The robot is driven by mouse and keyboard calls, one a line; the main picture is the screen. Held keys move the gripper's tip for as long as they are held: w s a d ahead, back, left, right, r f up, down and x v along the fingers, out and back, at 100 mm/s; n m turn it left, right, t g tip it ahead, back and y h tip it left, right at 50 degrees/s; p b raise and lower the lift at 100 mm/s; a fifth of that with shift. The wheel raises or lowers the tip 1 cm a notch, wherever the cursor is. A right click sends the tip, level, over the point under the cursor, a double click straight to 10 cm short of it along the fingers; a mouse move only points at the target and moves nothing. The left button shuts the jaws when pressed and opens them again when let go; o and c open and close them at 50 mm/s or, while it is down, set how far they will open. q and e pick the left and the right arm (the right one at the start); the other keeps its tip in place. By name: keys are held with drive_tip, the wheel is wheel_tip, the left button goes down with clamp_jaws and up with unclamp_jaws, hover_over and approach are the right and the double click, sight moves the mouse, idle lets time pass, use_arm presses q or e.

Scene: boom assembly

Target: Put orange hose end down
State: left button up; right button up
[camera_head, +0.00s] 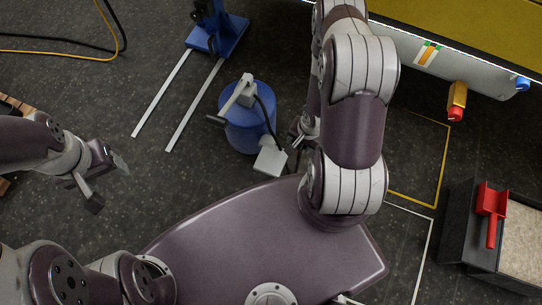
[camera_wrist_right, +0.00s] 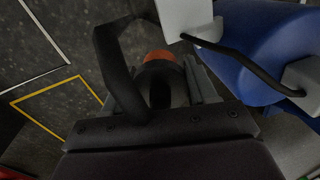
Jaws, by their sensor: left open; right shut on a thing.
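The orange hose end (camera_wrist_right: 160,57) shows in the right wrist view as a small orange piece in front of a dark rounded body, between the fingers of my right gripper (camera_wrist_right: 160,75). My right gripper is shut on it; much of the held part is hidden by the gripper. In the head view my right gripper (camera_head: 297,132) is largely hidden by my right arm and is just right of the blue drum (camera_head: 247,133); I cannot make out the orange end there. My left gripper (camera_head: 108,186) is open and empty above the floor at the left.
A grey pump (camera_head: 246,92) sits on the drum, with a black hose near a pale box (camera_head: 270,161). A blue floor stand (camera_head: 222,38) with two pale legs is behind. A dark crate (camera_head: 457,240) with a red scoop (camera_head: 491,206) stands at right. Floor between my left gripper and the drum is clear.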

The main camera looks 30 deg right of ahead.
drive_tip(key=s+n+g, duration=0.1)
drive_tip(key=s, duration=0.4)
drive_tip(key=h+b, duration=0.1)
drive_tip(key=b, duration=0.5)
hover_over(272, 159)
wheel_tip(272, 159, down, 8)
drive_tip(key=shift+r, duration=0.15)
wheel_tip(272, 159, down, 4)
drive_tip(key=b, duration=0.3)
drive_tip(key=shift+r, duration=0.2)
drive_tip(key=shift+c, duration=0.7)
drive_tip(key=o, duration=1.5)
drive_tip(key=w+r+n+p, duration=0.2)
drive_tip(key=r+p, duration=0.1)
drive_tip(key=r, duration=0.9)
drive_tip(key=w+r+n+p, duration=0.2)
drive_tip(key=r+p, duration=0.2)
drive_tip(key=r, duration=0.8)
drive_tip(key=s+a+r+n, duration=0.1)
drive_tip(key=s+r+n, duration=0.1)
drive_tip(key=r, duration=0.3)
drive_tip(key=s+r+n, duration=0.2)
drive_tip(key=s+r, duration=0.1)
drive_tip(key=r, duration=0.3)
drive_tip(key=s+a+r+n+t, duration=0.1)
drive_tip(key=s+r+n, duration=0.1)
drive_tip(key=r, duration=0.4)
drive_tip(key=shift+s+a, duration=0.3)
drive_tip(key=shift+s, duration=0.3)
